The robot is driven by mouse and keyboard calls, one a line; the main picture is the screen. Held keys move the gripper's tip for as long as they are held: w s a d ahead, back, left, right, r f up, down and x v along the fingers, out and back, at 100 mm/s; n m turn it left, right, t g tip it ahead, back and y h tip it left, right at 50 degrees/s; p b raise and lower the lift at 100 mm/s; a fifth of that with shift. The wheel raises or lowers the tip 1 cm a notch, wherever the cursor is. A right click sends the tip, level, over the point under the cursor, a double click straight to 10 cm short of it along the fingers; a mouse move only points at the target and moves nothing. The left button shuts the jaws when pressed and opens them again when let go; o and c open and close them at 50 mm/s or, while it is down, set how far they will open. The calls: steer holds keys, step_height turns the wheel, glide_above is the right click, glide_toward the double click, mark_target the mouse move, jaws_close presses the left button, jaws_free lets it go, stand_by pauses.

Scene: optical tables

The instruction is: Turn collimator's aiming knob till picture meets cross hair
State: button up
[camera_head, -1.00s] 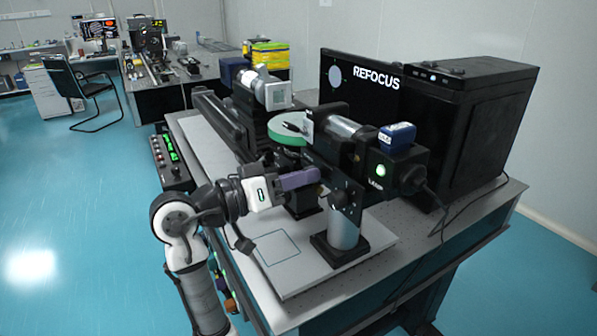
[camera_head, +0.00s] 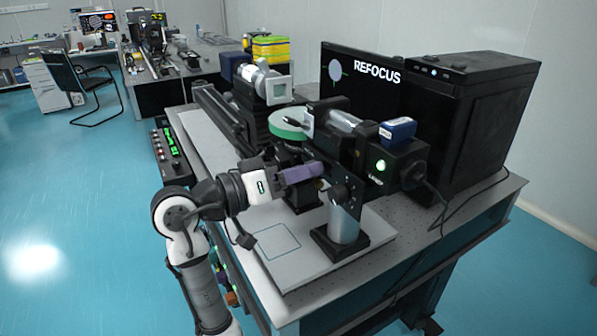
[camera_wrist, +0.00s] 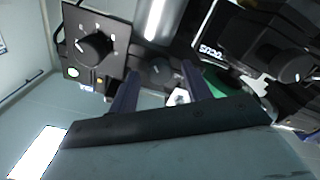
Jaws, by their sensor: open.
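My gripper (camera_head: 318,172) has purple fingers pointing at the mount, just left of that knob. The black screen (camera_head: 362,85) reads REFOCUS and shows a pale grey disc.
In the wrist view, a panel with a marked dial (camera_wrist: 95,47) is at upper left. A green disc (camera_head: 288,134) and a lens unit (camera_head: 266,84) stand behind my gripper. A black box (camera_head: 475,120) is at right. The light board (camera_head: 280,272) is bare at front left.

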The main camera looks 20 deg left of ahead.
steer(key=b+v, duration=0.3)
steer(key=v, duration=1.1)
steer(key=shift+w, duration=0.1)
